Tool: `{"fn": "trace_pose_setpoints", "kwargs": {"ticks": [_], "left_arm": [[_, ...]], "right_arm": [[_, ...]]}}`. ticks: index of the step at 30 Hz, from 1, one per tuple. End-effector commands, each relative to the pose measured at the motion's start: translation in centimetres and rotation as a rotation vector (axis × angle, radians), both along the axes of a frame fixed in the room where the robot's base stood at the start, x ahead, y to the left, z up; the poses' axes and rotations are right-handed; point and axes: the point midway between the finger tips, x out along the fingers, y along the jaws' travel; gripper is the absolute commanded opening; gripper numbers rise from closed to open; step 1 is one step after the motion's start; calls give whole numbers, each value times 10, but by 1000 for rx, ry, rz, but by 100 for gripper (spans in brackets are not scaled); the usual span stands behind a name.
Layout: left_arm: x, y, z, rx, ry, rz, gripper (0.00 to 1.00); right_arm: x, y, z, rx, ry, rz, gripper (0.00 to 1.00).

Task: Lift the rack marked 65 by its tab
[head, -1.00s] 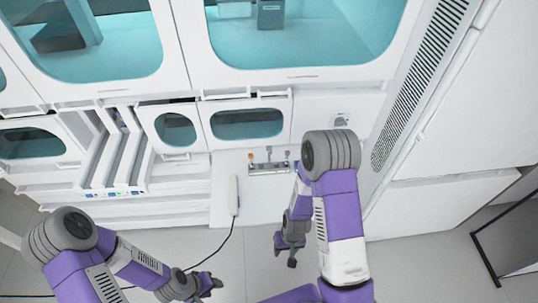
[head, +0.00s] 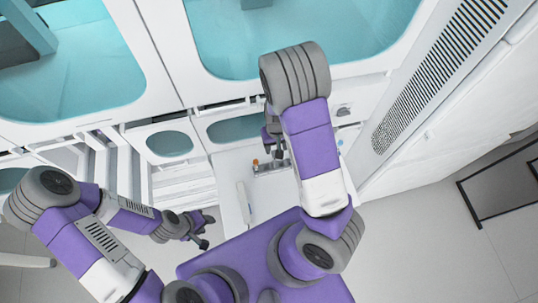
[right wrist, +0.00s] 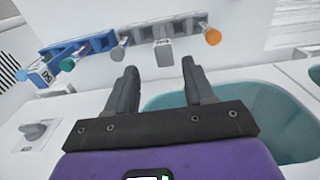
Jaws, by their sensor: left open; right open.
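In the right wrist view, a blue rack (right wrist: 78,53) with teal and grey capped tubes lies at upper left. Its tab (right wrist: 43,74) bears a small dark label that seems to be 65 upside down, though it is hard to read. Beside it is a light grey rack (right wrist: 150,32) with a grey and an orange cap and a grey tab (right wrist: 163,50). My right gripper (right wrist: 158,68) is open and empty, its fingertips apart and closest to the grey tab. In the head view, my right gripper (head: 273,143) is above the rack area, partly hiding it. My left gripper (head: 207,230) is open and empty, well away.
A white handheld device (head: 243,202) lies on the counter left of the racks. A window hatch (head: 234,128) is behind them. In the right wrist view, a knob (right wrist: 35,132) is at left and a teal window (right wrist: 265,110) at right. A vented panel stands to the right.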

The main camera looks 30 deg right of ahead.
Motion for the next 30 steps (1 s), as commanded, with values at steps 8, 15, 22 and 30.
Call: {"fn": "trace_pose_setpoints", "kwargs": {"ticks": [8, 15, 22, 30], "left_arm": [[0, 0, -9, 0, 1, 1, 43], [0, 0, -14, 0, 0, 1, 43], [0, 0, -14, 0, 0, 1, 43], [0, 0, -14, 0, 0, 0, 43]], "right_arm": [[-2, 5, -37, 0, 4, 0, 53], [-2, 8, -67, -1, 2, 0, 53], [-2, 9, -69, 0, 0, 1, 53], [-2, 8, -68, 0, 0, 1, 18]]}}
